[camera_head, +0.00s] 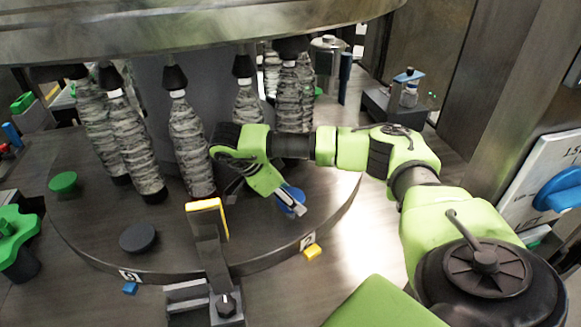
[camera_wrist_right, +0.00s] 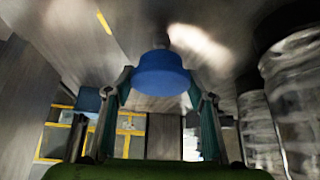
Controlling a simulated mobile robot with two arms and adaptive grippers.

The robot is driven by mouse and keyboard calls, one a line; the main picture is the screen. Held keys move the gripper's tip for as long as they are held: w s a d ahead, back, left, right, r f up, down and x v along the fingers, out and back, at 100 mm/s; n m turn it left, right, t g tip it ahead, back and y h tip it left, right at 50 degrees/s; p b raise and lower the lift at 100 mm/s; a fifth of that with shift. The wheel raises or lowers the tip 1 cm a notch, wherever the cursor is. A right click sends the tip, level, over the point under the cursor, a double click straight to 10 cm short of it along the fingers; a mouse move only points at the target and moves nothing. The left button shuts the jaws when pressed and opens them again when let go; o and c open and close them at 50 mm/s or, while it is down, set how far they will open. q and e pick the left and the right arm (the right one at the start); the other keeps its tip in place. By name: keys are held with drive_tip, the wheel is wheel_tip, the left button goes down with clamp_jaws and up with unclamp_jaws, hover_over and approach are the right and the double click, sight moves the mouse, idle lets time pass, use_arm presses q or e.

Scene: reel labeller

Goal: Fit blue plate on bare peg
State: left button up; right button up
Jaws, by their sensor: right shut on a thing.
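My right gripper (camera_head: 284,205) reaches in from the right and points down over the front right part of the round turntable (camera_head: 200,262). It is shut on the blue plate (camera_head: 291,200). In the right wrist view the blue plate (camera_wrist_right: 162,74) sits between the two fingertips (camera_wrist_right: 160,88), looking like a short round puck. The gripper hides part of the plate in the head view. I cannot make out a bare peg in either view, and cannot tell whether the plate touches anything beneath it. My left gripper is not in view.
Several wrapped bottles (camera_head: 190,145) hang or stand close left of and behind my right gripper. A green disc (camera_head: 63,182) and a dark disc (camera_head: 138,239) lie on the turntable's left. A yellow-topped bracket (camera_head: 208,235) rises at the front edge. A large metal disc (camera_head: 170,35) is overhead.

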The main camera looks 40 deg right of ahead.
drive_tip(key=shift+f+b, duration=0.3)
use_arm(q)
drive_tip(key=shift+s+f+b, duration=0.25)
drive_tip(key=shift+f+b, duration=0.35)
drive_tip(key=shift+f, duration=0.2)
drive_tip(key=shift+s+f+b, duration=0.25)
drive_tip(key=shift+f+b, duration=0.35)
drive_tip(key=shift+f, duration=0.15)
use_arm(e)
drive_tip(key=shift+f, duration=1.65)
drive_tip(key=o, duration=1.2)
drive_tip(key=v, duration=1.2)
